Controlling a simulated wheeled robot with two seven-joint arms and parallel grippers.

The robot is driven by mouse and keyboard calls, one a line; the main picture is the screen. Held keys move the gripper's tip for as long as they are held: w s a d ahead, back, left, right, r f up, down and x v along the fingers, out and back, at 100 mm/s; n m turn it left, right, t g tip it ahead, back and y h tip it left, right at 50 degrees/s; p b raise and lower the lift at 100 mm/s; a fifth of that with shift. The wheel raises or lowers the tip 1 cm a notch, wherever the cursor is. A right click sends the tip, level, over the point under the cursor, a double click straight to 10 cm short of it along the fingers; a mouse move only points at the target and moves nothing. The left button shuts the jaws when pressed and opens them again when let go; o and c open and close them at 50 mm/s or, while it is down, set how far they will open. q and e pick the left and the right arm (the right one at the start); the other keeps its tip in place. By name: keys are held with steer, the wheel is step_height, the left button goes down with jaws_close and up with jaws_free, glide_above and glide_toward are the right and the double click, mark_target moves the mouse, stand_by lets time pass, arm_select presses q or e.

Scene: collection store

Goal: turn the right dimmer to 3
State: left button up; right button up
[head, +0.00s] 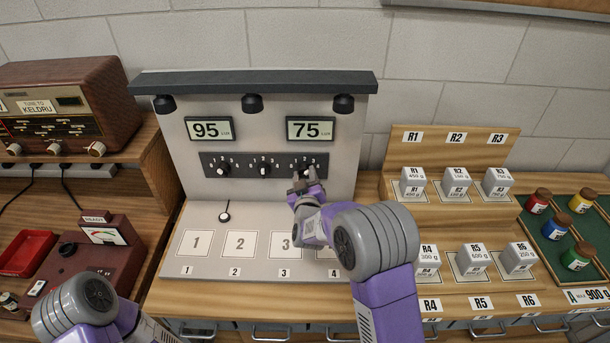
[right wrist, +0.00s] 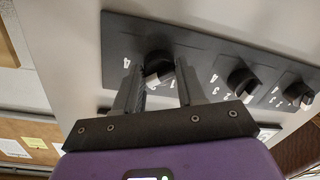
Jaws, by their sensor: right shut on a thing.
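A dark dimmer panel (head: 240,164) on the grey upright board carries three black knobs with white marks and small numbers. The left dimmer (head: 222,170) and the middle dimmer (head: 264,170) stand free. The right dimmer is mostly hidden behind my right gripper (head: 304,184) in the head view. In the right wrist view the right dimmer (right wrist: 158,62) sits between the two fingers of my right gripper (right wrist: 157,88), which is shut on it. Its white mark shows between the fingers, but I cannot tell which number it points to. My left gripper is out of view.
Displays above read 95 (head: 209,128) and 75 (head: 311,130). Labelled weights (head: 412,181) stand on the wooden rack at right, beside a green tray of jars. A radio (head: 70,105) is at left.

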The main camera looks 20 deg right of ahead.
steer(key=shift+r+n+p, duration=0.1)
steer(key=shift+n+p, duration=0.25)
steer(key=shift+n, duration=0.65)
steer(key=o, duration=1)
steer(key=shift+o, duration=0.2)
steer(key=shift+s, duration=0.15)
steer(key=v, duration=0.7)
steer(key=shift+s, duration=0.2)
